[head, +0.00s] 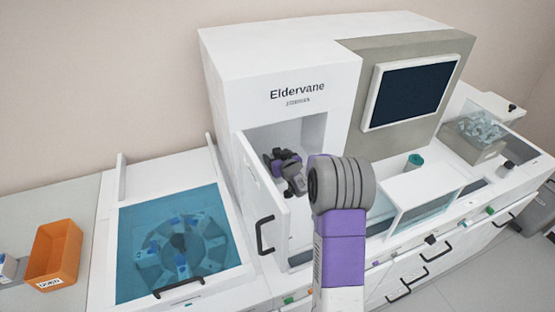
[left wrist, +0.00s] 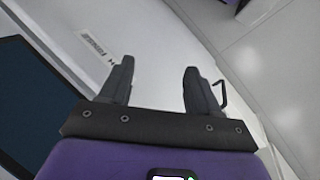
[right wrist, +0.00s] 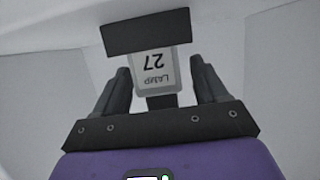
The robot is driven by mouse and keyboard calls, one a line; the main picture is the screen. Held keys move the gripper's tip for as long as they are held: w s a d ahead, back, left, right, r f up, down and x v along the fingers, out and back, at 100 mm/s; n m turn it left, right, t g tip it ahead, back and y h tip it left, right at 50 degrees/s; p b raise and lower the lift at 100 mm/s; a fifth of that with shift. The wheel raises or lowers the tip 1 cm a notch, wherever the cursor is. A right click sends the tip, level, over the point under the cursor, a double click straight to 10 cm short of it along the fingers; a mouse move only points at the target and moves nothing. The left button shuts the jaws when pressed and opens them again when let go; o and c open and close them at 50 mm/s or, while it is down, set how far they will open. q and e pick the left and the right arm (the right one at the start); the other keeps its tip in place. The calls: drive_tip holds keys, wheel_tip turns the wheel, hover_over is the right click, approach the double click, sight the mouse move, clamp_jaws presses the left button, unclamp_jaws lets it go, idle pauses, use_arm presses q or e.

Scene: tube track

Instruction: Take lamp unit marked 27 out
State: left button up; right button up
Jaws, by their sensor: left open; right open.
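The lamp unit (right wrist: 155,66) shows in the right wrist view inside the pale compartment. It has a light label reading LAMP 27, upside down in this view, and a dark block at its top. My right gripper (right wrist: 162,84) is open, with one finger on each side of the unit's lower part and visible gaps. In the head view my right gripper (head: 284,170) reaches into the open bay of the white Eldervane machine (head: 236,75), and the lamp unit cannot be made out there. My left gripper (left wrist: 160,68) is open and empty in the left wrist view.
The bay's door (head: 262,195) stands open at its left. An orange bin (head: 55,252) sits on the counter at far left. A blue-windowed lid (head: 135,218) covers a carousel. A screen (head: 415,92) and a clear-walled box (head: 425,195) are to the right.

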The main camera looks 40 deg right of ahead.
drive_tip(key=c, duration=1.3)
